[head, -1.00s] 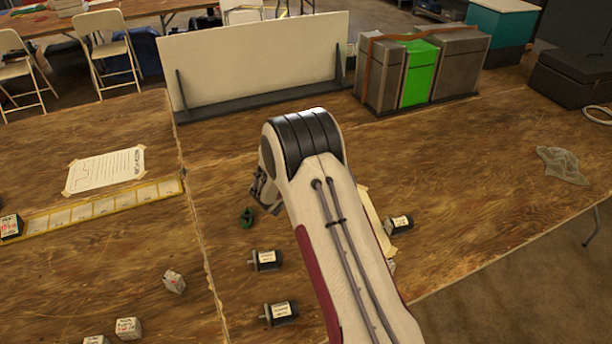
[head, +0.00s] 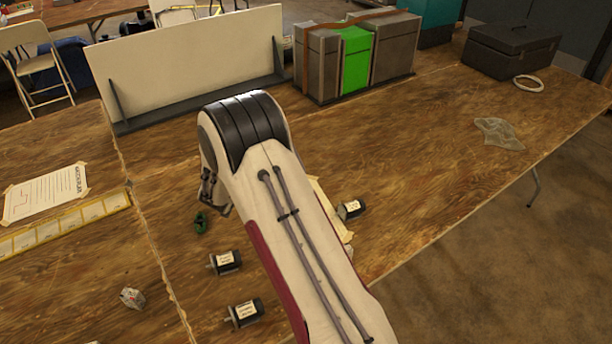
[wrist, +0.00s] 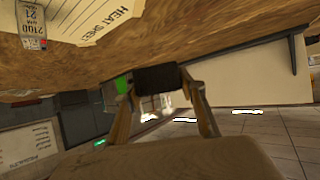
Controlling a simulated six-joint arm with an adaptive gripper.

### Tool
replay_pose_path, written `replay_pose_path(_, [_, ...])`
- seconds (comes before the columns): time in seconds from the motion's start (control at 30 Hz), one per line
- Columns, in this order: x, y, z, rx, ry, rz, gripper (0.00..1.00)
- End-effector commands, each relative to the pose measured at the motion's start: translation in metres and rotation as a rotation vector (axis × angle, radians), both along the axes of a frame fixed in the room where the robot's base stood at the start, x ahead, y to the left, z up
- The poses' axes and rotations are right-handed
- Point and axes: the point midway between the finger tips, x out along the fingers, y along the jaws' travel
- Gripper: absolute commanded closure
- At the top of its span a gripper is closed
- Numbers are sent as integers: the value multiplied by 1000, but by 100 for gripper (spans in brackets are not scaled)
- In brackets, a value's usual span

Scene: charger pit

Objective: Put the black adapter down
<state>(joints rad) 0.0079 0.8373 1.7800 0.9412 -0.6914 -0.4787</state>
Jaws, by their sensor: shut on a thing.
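The black adapter (wrist: 157,79) is a dark block in the wrist view, held between the two fingertips of my gripper (wrist: 158,82). The wrist picture is upside down, with the wooden table top (wrist: 170,55) along its upper part. The adapter shows close against the table's edge in that picture; I cannot tell whether it touches. In the head view my arm's wrist covers the adapter, and only a bit of my gripper (head: 212,192) shows beside it.
Several motors with labels, including one (head: 225,262), lie near my arm. A white upright panel (head: 190,62) and grey and green boxes (head: 355,58) stand at the back. The table right of my arm (head: 430,190) is mostly clear.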

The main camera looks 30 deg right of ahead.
Motion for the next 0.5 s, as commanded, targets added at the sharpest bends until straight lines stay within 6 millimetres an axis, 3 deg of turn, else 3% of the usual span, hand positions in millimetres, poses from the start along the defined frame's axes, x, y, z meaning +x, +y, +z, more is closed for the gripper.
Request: replay_pose_path(0.5, [-26, 65, 57, 0, -4, 291, 87])
